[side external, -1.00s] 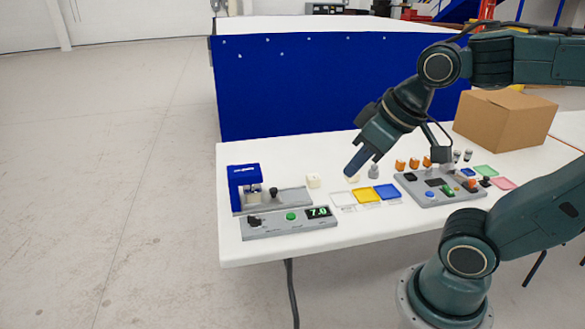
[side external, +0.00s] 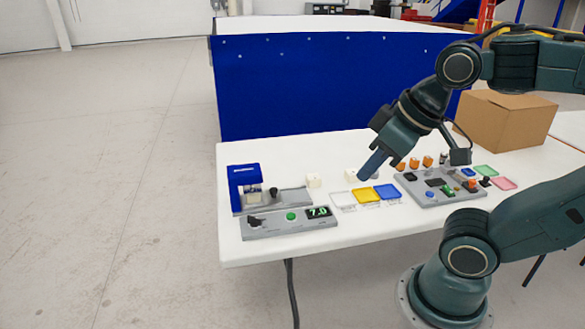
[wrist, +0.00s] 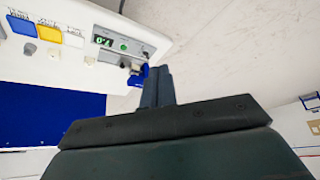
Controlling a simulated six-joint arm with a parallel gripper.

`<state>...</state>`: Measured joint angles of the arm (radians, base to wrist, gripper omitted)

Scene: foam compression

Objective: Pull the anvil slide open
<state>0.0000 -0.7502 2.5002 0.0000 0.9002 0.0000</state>
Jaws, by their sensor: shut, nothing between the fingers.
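The compression device stands at the left end of the white table: a blue frame (side external: 244,178) with a grey slide plate (side external: 292,198) that reaches out to its right. A dark knob (side external: 273,192) stands up from the plate. My gripper (side external: 364,177) is shut and empty, pointing down and left above the trays, well to the right of the slide and apart from it. In the wrist view my shut gripper fingers (wrist: 155,78) cover part of the view, with some of the blue frame (wrist: 139,77) showing beside them.
A grey control box (side external: 262,226) with a green button and a "7.0" display lies in front of the device. Pale foam blocks (side external: 313,180) sit behind the white, yellow (side external: 366,195) and blue trays. A second panel (side external: 425,197) and a cardboard box (side external: 505,122) are to the right.

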